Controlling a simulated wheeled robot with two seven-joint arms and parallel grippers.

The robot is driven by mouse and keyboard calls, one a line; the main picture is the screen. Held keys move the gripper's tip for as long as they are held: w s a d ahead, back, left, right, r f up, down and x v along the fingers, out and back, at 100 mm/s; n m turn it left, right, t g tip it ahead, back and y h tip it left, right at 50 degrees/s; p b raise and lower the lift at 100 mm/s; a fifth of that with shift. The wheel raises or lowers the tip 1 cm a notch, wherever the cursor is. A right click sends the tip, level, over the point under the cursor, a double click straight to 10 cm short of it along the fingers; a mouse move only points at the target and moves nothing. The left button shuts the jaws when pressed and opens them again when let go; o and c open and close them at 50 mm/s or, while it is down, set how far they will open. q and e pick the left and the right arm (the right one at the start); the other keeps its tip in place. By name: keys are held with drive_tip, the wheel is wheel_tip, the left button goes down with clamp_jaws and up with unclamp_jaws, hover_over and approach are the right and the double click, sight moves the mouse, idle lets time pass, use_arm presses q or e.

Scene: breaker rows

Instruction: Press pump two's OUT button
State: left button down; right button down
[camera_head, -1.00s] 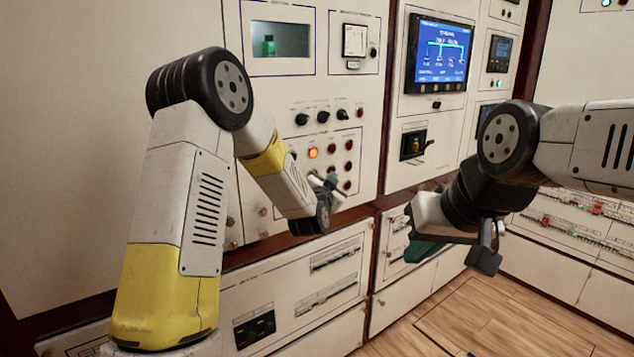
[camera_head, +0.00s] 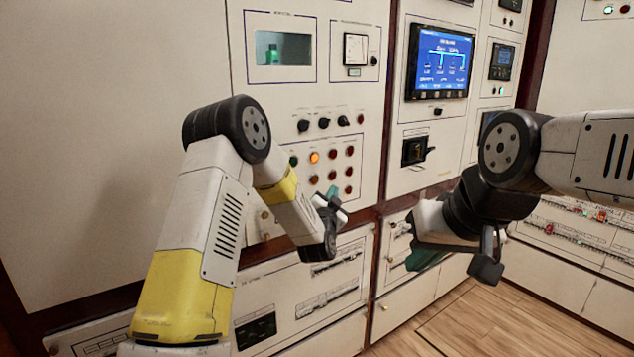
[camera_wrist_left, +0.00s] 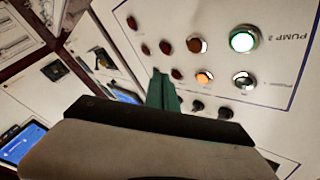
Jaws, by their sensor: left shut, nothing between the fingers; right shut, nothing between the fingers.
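The pump panel (camera_head: 337,140) shows in the head view with an orange lit button (camera_head: 314,157) and several dark red ones. My left gripper (camera_head: 333,200) is shut and empty, just below the lower button row; contact cannot be told. In the left wrist view the panel is upside down. The "PUMP 2" label (camera_wrist_left: 289,38) is beside a green lit button (camera_wrist_left: 244,38), with the orange button (camera_wrist_left: 204,76) nearby. The teal fingers (camera_wrist_left: 163,92) of my left gripper point at the panel. I cannot read which button is OUT. My right gripper (camera_head: 487,258) is shut and empty.
Black knobs (camera_head: 323,123) sit above the buttons. A blue screen (camera_head: 440,62) and a dark switch (camera_head: 415,150) are on the cabinet to the right. The wooden floor (camera_head: 480,325) is clear.

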use_arm(q)
drive_tip(key=shift+w+a, duration=0.65)
drive_tip(key=shift+w, duration=0.3)
drive_tip(key=shift+w+a, duration=0.7)
drive_tip(key=shift+w, duration=0.2)
drive_tip(key=shift+w+a, duration=0.65)
drive_tip(key=shift+w, duration=0.3)
drive_tip(key=shift+w+a, duration=0.25)
drive_tip(key=shift+w, duration=0.05)
drive_tip(key=shift+w+a, duration=0.3)
drive_tip(key=shift+w, duration=0.05)
idle(0.6)
drive_tip(key=shift+s+d, duration=0.5)
drive_tip(key=shift+s, duration=0.2)
drive_tip(key=s+d, duration=0.1)
drive_tip(key=s, duration=0.1)
drive_tip(key=s+d, duration=0.2)
idle(0.6)
